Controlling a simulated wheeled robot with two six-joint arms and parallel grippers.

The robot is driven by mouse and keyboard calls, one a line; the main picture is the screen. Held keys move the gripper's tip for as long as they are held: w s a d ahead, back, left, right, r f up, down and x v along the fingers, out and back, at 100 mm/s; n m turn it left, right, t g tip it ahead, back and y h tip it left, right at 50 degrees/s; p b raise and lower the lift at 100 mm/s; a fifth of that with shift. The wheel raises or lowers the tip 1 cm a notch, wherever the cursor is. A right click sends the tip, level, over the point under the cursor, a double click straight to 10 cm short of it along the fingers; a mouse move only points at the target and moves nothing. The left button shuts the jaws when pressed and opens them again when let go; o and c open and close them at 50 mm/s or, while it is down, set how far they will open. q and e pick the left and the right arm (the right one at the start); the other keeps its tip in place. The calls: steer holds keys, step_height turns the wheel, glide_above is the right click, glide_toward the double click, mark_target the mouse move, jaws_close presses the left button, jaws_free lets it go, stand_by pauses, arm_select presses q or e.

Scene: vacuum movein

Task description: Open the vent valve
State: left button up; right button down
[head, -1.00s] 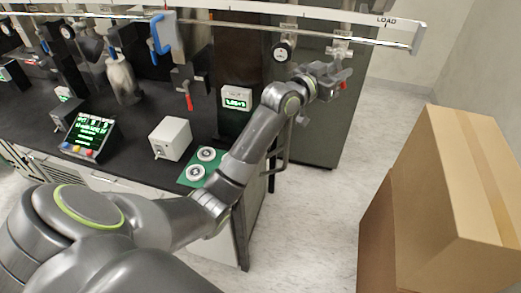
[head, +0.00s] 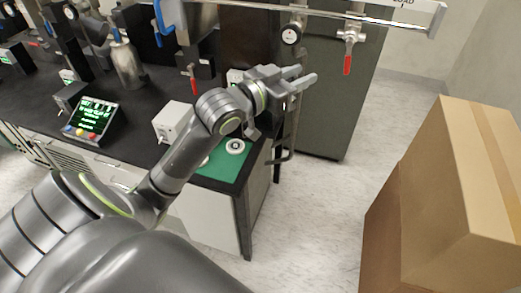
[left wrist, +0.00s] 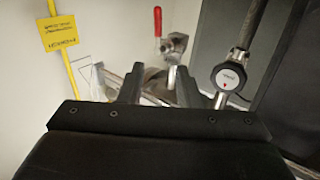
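A valve (head: 350,38) with a red lever handle (head: 347,65) is at the upper right of the head view, and its lever hangs straight down. In the left wrist view, the red lever (left wrist: 157,21) points up from the metal valve body (left wrist: 174,46). I cannot read a label that names it as the vent valve. My left gripper (head: 303,77) is open and empty, left of and slightly below the lever in the head view, apart from it. Its fingers (left wrist: 158,90) also show spread in the left wrist view. My right gripper is not in view.
A round dial (head: 291,35) is left of the valve, and a metal rail (head: 300,13) runs above. Another red handle (head: 193,79) hangs farther left. A black bench (head: 125,140) holds a display, a white box and a green mat. Cardboard boxes (head: 440,200) stand right; the floor between is clear.

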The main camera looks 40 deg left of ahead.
arm_select(q)
steer(key=s+a+f+n+g+y, duration=0.1)
steer(key=s+a+f+g+y, duration=0.1)
steer(key=f, duration=0.7)
steer(key=s+a+f+n+g+y, duration=0.1)
steer(key=s+a+f+g+y, duration=0.1)
steer(key=s+f, duration=0.3)
step_height(320, 180, down, 5)
steer(key=shift+a+r+g+y, duration=0.2)
steer(key=shift+a+g+y, duration=0.1)
steer(key=shift+y, duration=0.1)
steer(key=shift+s, duration=0.1)
